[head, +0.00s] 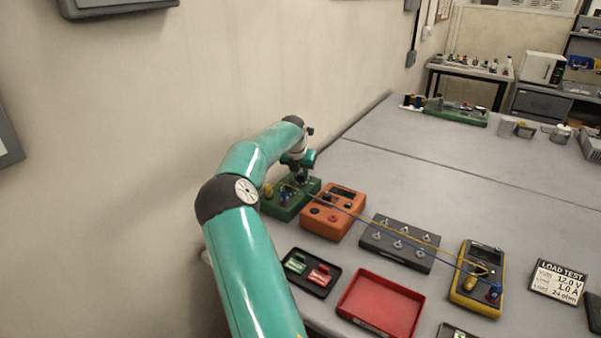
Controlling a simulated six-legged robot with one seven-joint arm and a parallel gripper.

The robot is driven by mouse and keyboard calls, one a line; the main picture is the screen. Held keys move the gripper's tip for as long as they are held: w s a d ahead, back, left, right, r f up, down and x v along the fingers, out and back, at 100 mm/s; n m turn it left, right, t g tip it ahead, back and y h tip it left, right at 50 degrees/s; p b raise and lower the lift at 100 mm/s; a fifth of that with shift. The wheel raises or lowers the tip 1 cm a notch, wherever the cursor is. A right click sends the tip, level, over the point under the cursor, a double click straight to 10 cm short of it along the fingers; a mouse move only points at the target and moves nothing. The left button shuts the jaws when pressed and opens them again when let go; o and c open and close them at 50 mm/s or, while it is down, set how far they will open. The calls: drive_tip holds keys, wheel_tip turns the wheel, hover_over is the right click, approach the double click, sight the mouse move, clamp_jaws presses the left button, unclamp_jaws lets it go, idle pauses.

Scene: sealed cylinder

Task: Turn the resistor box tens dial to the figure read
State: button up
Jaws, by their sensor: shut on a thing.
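A green box (277,208), which seems to be the resistor box, sits on the bench close to the wall. It has yellow and blue terminals with leads on its left part. My gripper (302,179) points down onto the box's far right part and is shut on a small dark knob there, apparently a dial. The fingers and arm hide most of the knob, and its figures are too small to read. A card (558,282) headed LOAD TEST stands at the right, with lines that look like 12.0 V, 1.0 A and 24 ohm.
An orange instrument (333,211) stands close to the green box's right. Farther right are a black box with several knobs (400,243) and a yellow meter (478,278); yellow and blue leads cross over to the meter. A red tray (381,306) and black tray (311,272) lie in front.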

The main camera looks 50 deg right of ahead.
drive_tip(key=o, duration=1)
drive_tip(key=v, duration=1.3)
drive_tip(key=shift+r, duration=0.4)
drive_tip(key=shift+s, duration=0.15)
